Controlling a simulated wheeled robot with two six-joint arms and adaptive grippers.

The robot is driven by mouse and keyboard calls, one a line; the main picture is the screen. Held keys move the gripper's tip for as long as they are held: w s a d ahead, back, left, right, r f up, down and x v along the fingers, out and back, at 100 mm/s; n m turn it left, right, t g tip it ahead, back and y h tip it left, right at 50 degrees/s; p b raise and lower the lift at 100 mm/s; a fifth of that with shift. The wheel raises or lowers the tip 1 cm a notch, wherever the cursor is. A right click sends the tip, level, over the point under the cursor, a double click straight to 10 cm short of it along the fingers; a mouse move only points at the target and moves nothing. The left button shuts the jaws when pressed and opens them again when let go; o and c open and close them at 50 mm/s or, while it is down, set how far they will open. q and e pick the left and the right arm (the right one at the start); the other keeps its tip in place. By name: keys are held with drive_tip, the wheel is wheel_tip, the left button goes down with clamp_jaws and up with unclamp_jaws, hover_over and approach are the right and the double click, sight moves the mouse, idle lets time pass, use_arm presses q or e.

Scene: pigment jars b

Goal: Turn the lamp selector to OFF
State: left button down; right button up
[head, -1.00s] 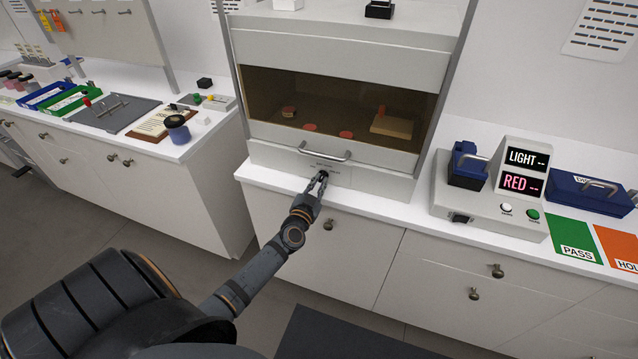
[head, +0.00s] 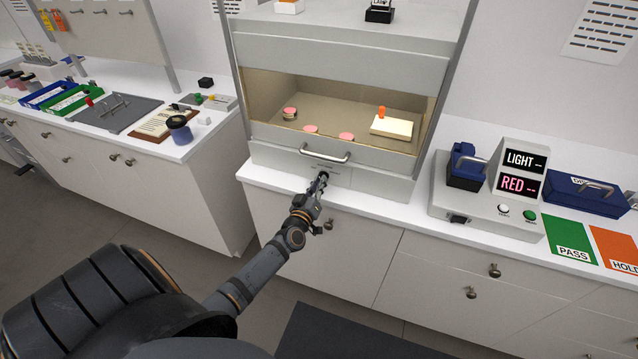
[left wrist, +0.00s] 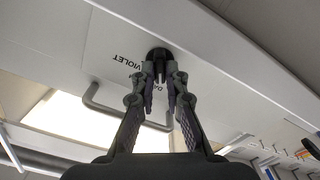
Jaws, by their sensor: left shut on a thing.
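The lamp selector (left wrist: 158,54) is a small black knob on the front panel of the light cabinet (head: 265,155), below its handle. The word VIOLET shows beside the knob in the left wrist view; the other lettering is partly hidden by my fingers. My left gripper (head: 321,181) is at the knob, its fingers closed around it; it also shows in the left wrist view (left wrist: 160,75). The knob's pointer direction cannot be made out. The cabinet inside is brightly lit in warm white. My right gripper is not in view.
A metal handle (head: 325,154) sits just above the knob. In the cabinet are pink-topped jars (head: 311,129) and a pale block (head: 391,126). A meter reading LIGHT and RED (head: 518,172) stands right, by a green PASS mat (head: 569,238). The counter left of the cabinet holds trays.

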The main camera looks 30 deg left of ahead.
use_arm(q)
drive_tip(key=n, duration=0.6)
drive_tip(key=shift+f, duration=0.1)
idle(0.6)
drive_tip(key=c, duration=1.4)
unclamp_jaws()
drive_tip(key=v, duration=1.2)
drive_tip(key=shift+s+a, duration=0.1)
